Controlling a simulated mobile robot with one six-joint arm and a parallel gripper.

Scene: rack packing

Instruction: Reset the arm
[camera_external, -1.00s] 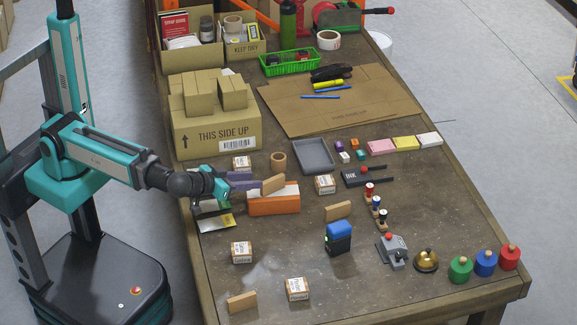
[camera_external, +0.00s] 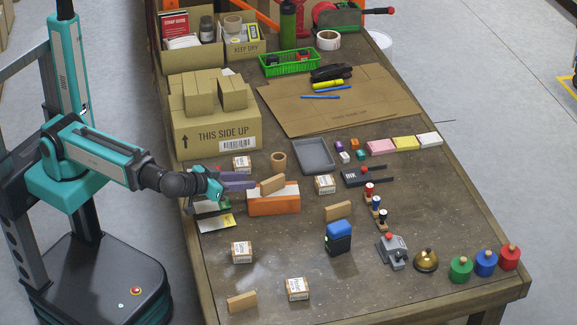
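My gripper (camera_external: 238,181), with purple-grey fingers, is over the left part of the table. Its fingers look apart, with nothing seen between them. It points right, toward an orange and white rack (camera_external: 273,204), and is just left of it. A tan block (camera_external: 272,184) stands in or behind the rack's top; which one I cannot tell. My arm reaches in from the left, bent low over the table edge.
A white-labelled small box (camera_external: 242,164) stands just behind my gripper, and cards (camera_external: 216,223) lie below it. Large cartons (camera_external: 216,135) stand behind. Another small box (camera_external: 242,252) stands in front. The space above the table looks free.

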